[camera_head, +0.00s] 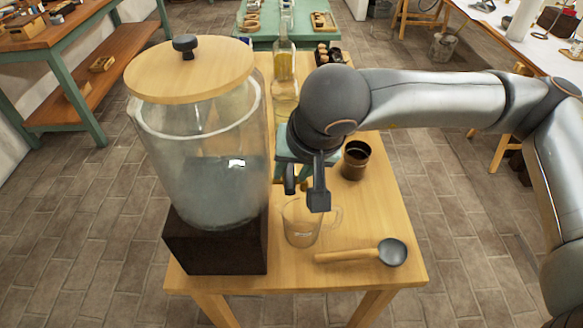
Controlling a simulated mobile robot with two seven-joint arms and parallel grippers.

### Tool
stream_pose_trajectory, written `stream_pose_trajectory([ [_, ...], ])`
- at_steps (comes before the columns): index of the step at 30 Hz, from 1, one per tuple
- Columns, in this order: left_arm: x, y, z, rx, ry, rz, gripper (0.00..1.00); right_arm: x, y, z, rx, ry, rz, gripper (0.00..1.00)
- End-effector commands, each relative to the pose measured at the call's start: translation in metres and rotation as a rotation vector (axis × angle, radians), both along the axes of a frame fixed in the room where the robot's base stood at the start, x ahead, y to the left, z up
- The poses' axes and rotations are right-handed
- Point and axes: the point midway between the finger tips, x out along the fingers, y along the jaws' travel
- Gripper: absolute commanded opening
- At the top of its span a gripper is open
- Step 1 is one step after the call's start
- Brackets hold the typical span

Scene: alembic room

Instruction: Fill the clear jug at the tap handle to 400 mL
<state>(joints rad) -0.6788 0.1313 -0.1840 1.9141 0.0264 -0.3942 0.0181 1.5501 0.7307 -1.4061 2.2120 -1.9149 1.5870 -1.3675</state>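The clear jug (301,228) stands upright on the wooden table, close to the right side of the dark block. It looks empty, with its handle to the right. A large glass dispenser (200,165) with a wooden lid sits on the dark block and holds clear liquid. My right gripper (304,191) points down just above the jug, beside the dispenser's right wall. Its two dark fingers show a gap between them. The tap handle cannot be made out clearly; small dark parts show near the fingers. My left gripper is out of view.
A ladle (365,253) with a wooden handle lies at the table's front right. A dark brown cup (355,160) stands behind it. The table's right front is otherwise clear.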

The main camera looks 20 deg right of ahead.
Motion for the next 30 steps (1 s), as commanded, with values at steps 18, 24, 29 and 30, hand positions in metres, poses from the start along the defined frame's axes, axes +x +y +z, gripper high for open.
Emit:
stream_pose_trajectory([
  [18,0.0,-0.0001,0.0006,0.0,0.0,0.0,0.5,0.0028,0.0007,-0.0065,0.001,0.0,0.0,0.15],
  [24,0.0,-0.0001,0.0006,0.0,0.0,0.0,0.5,0.0028,0.0006,-0.0063,0.0,0.0,0.0,0.0],
  [29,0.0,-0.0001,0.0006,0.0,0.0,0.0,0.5,0.0028,0.0006,-0.0062,0.0,0.0,0.0,0.0],
  [30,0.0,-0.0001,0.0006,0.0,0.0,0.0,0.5,0.0028,0.0006,-0.0062,0.0,0.0,0.0,0.0],
])
